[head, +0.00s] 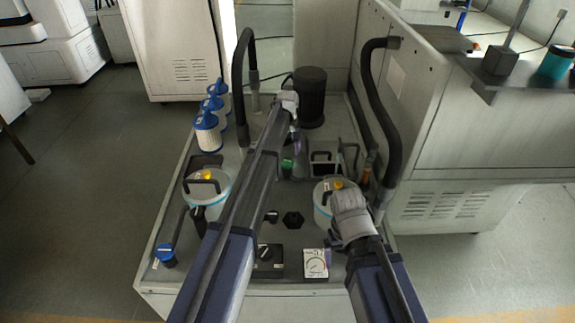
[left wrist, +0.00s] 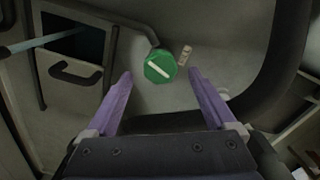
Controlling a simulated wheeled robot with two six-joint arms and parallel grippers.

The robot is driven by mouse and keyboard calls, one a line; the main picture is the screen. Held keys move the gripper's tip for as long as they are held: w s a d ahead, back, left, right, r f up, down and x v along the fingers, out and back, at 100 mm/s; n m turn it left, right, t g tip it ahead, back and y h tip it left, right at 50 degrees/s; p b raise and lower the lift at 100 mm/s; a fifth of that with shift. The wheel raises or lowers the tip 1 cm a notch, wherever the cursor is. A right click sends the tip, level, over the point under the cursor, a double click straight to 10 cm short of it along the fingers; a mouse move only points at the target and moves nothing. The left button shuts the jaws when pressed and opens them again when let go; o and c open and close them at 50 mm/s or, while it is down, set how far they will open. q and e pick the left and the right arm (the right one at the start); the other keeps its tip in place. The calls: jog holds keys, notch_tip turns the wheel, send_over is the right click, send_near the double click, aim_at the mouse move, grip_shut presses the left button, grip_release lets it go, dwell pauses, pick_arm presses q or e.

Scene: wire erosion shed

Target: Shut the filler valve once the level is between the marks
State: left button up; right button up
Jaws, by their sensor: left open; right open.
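A green knob (head: 288,165) with a pale bar across its face sits on the machine deck. In the left wrist view the green knob (left wrist: 160,67) lies ahead, between the fingertips in the picture, with clear gaps both sides. My left gripper (head: 295,141) is open and empty near the knob; its purple fingers also show in the left wrist view (left wrist: 161,78). My right gripper (head: 349,222) is over the right-hand canister, its fingers hidden by the wrist. A clear tube with an orange-red part (head: 369,166) stands at the right; its level and marks are too small to read.
Two canisters with black handles, left (head: 208,187) and right (head: 324,208), flank my left arm. Black hoses arch at left (head: 239,85) and right (head: 393,120). A black cylinder (head: 311,98) stands behind. A tall panel closes the right side.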

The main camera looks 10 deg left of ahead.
aim_at(287, 164)
pick_arm(q)
jog(key=shift+f+b, duration=1)
jog(key=shift+f, duration=0.5)
pick_arm(e)
jog(key=shift+f, duration=1.5)
pick_arm(q)
jog(key=shift+c, duration=0.2)
pick_arm(e)
jog(key=shift+r, duration=0.1)
pick_arm(q)
jog(key=c, duration=1.3)
